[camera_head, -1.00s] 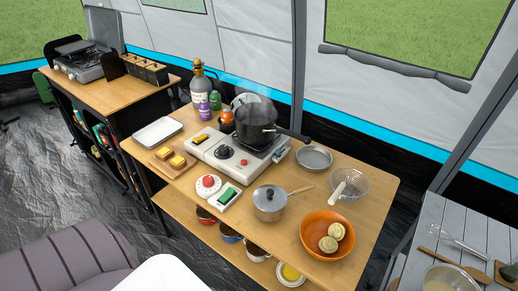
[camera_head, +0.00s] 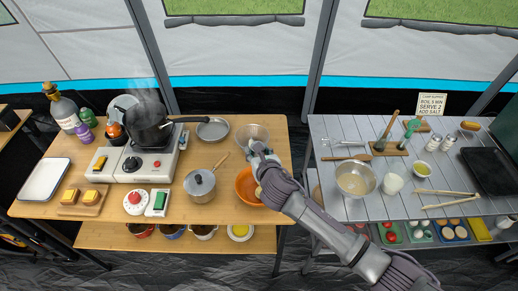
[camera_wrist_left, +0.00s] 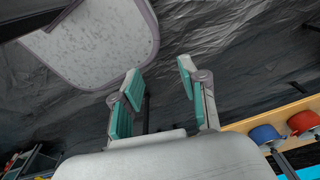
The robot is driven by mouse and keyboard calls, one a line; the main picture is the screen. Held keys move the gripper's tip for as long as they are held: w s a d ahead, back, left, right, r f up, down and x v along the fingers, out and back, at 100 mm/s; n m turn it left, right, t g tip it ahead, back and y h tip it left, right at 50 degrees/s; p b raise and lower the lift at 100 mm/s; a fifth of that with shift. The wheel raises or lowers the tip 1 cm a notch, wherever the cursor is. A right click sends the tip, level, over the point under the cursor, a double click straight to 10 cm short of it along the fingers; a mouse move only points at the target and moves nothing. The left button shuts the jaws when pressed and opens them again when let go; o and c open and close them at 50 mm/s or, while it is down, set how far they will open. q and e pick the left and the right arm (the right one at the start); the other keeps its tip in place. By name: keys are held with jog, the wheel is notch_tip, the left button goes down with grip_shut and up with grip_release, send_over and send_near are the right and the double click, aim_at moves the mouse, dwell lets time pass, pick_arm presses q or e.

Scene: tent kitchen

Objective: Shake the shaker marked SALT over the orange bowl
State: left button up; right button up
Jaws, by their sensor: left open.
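The orange bowl (camera_head: 244,188) sits at the right end of the wooden table in the head view, partly hidden by my right arm. My right gripper (camera_head: 257,150) is above the table's right end, by the glass bowl's near side; its finger opening is unclear. Two small pale shakers (camera_head: 433,143) and (camera_head: 447,143) stand at the back of the grey slatted table. Their marks are too small to read, so I cannot tell which says SALT. My left gripper (camera_wrist_left: 158,82) is open and empty above the dark floor in the left wrist view.
A steaming black pot (camera_head: 148,122) stands on the stove. A lidded saucepan (camera_head: 200,186) and a glass bowl (camera_head: 250,133) are near the orange bowl. The grey table holds a metal bowl (camera_head: 355,178), a white cup (camera_head: 393,183) and a dark tray (camera_head: 490,170). A gap separates the tables.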

jog(key=f+m+b, duration=0.1)
jog(key=f+y+b, duration=0.1)
jog(key=b, duration=0.1)
jog(key=shift+s+a+m+b, duration=0.15)
jog(key=shift+a+m+b, duration=0.15)
jog(key=shift+m, duration=0.1)
jog(key=f+m+t+y+b, duration=0.1)
jog(key=m+y+b, duration=0.1)
jog(key=m+b, duration=0.5)
jog(key=a+f+m+t+y+b, duration=0.1)
jog(key=f+m+t+y+b, duration=0.1)
jog(key=m+b, duration=0.4)
jog(key=f+m+t+y+b, duration=0.1)
jog(key=m+t+y+b, duration=0.1)
jog(key=m+b, duration=0.5)
jog(key=shift+s+a+f+m+b, duration=0.15)
jog(key=shift+a+f+m+b, duration=0.15)
jog(key=shift+b, duration=1.85)
jog(key=shift+r, duration=0.15)
notch_tip(320, 180, up, 5)
jog(key=p, duration=0.5)
notch_tip(320, 180, down, 5)
jog(key=b, duration=0.3)
jog(key=shift+b, duration=0.35)
